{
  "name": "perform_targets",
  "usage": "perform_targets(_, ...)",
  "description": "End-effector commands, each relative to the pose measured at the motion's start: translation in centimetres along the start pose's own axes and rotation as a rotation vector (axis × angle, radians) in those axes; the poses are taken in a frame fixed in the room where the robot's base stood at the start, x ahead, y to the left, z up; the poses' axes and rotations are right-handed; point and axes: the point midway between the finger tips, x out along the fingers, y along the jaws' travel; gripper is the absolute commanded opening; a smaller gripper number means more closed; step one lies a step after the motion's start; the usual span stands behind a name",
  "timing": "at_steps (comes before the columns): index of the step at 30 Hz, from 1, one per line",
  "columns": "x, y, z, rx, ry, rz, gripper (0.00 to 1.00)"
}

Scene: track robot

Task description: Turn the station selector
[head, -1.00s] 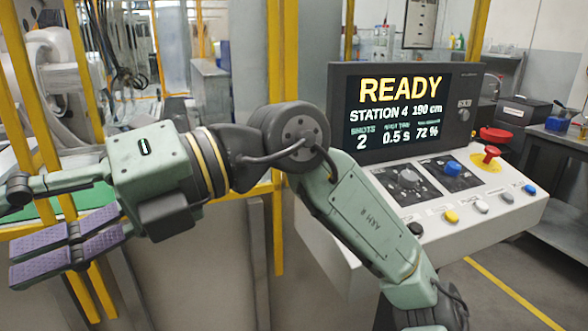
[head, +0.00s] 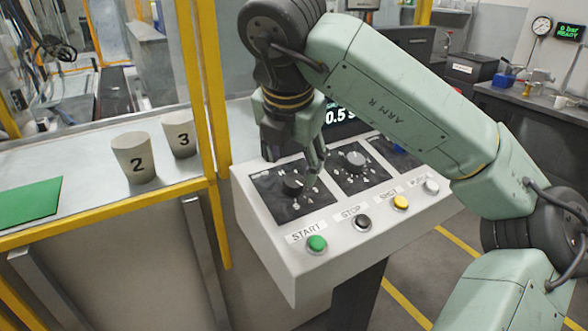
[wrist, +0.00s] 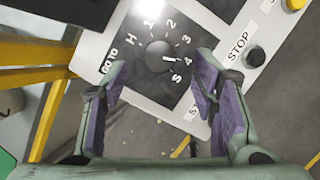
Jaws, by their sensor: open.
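The station selector (head: 292,187) is a dark round knob on the leftmost black panel of the white console, partly overlapped by a finger in the head view. In the wrist view the selector (wrist: 159,55) shows between my fingers, ringed by H, 1, 2, 3, 4 and another mark, with "GO TO" beside it. Its white pointer mark faces the 4. My gripper (head: 293,160) points down over this panel, and in the wrist view my gripper (wrist: 161,66) is open, with purple-padded fingers either side of the knob. I see no contact with the knob.
A second dial (head: 354,160) sits right of the selector. Along the front edge are a green START button (head: 316,243), a black STOP button (head: 362,222) and a yellow button (head: 400,202). A yellow post (head: 211,120) stands close left. Cups 2 (head: 134,158) and 3 (head: 180,134) stand beyond it.

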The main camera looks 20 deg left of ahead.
Motion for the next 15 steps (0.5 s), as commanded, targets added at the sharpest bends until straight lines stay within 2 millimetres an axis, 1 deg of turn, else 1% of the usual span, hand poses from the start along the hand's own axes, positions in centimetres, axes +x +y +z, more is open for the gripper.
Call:
perform_targets(3,2.0,0.1,0.0,-0.002,0.005,0.002,0.53)
perform_targets(6,3.5,0.0,0.0,-0.001,0.004,0.001,0.53)
perform_targets(10,4.7,0.1,0.0,-0.002,0.003,0.002,0.53)
perform_targets(15,5.3,0.1,-0.1,-0.003,0.001,0.002,0.53)
